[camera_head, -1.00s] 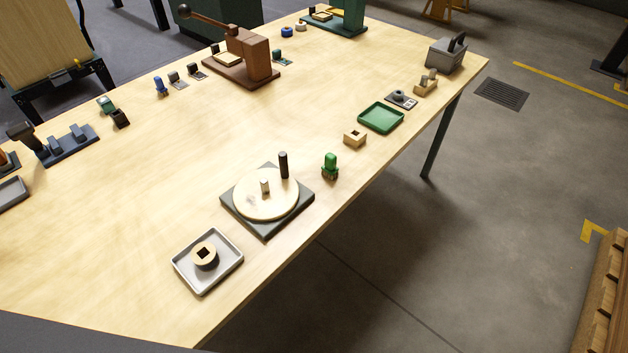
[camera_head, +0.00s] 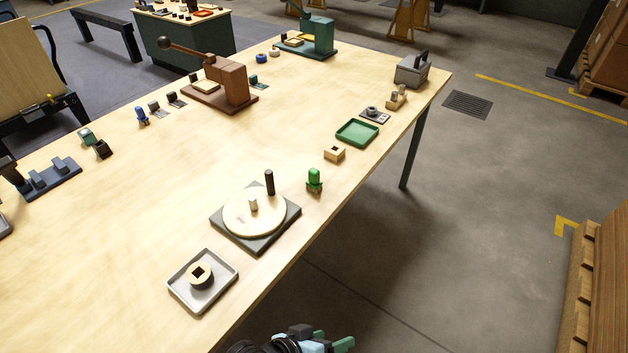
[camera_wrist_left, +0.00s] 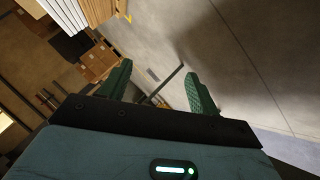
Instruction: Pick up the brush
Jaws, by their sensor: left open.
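A small upright green piece with a brownish base (camera_head: 314,180) stands near the table's right edge, beside the turntable; it looks like the brush, but its bristles are too small to make out. My left gripper (camera_head: 332,341) shows at the bottom of the head view, beyond the table's near right edge and well short of the green piece. It is open and empty. My right gripper is not in view.
A turntable (camera_head: 240,213) with a dark upright peg sits left of the green piece. A grey tray (camera_head: 184,296) holds a round block with a square hole. A wooden block (camera_head: 334,153) and green tray (camera_head: 357,132) stand behind. The table's middle is clear.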

